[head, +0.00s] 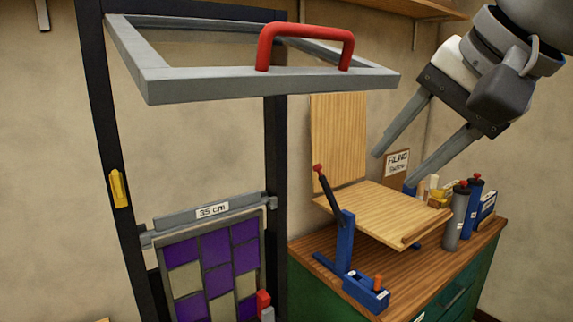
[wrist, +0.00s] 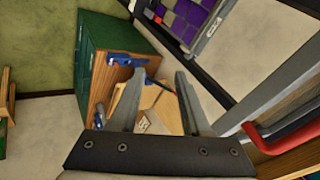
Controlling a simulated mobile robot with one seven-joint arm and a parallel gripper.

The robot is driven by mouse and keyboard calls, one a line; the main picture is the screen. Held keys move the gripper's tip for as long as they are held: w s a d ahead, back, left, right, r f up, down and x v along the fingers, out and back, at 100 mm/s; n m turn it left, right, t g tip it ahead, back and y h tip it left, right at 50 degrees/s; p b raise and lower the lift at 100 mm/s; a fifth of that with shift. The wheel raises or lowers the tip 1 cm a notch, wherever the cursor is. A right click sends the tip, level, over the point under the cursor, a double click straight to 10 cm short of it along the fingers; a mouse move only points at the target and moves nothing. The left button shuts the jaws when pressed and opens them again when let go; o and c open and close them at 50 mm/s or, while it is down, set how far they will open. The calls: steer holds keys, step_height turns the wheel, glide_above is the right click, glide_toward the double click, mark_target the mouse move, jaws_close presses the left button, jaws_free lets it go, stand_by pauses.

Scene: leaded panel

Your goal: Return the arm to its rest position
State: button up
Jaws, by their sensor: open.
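My gripper (head: 397,155) is at the upper right in the head view. Its two grey fingers are spread apart, with nothing between them, and point down and left above the green workbench. In the wrist view my gripper (wrist: 160,78) is also open and empty, with the bench behind its fingers. The leaded panel (head: 212,270), with purple and cream squares, stands in the dark frame at the lower left. It also shows at the top of the wrist view (wrist: 190,14). No part of my gripper touches the panel.
A grey frame with a red handle (head: 305,35) sticks out at the upper middle, left of my gripper. The green bench (head: 460,297) carries a blue clamp stand (head: 348,240), a tilted wooden board (head: 375,213) and several bottles (head: 463,212).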

steer(key=s+f+n+h+b, duration=0.1)
steer(key=s+f+n, duration=0.1)
steer(key=f, duration=1.2)
steer(key=s+d+f+n+g+h+b, duration=0.1)
steer(key=f+n, duration=0.4)
steer(key=f, duration=1)
steer(key=shift+s+h+b, duration=0.45)
steer(key=shift+s+h, duration=0.25)
steer(key=shift+s, duration=0.55)
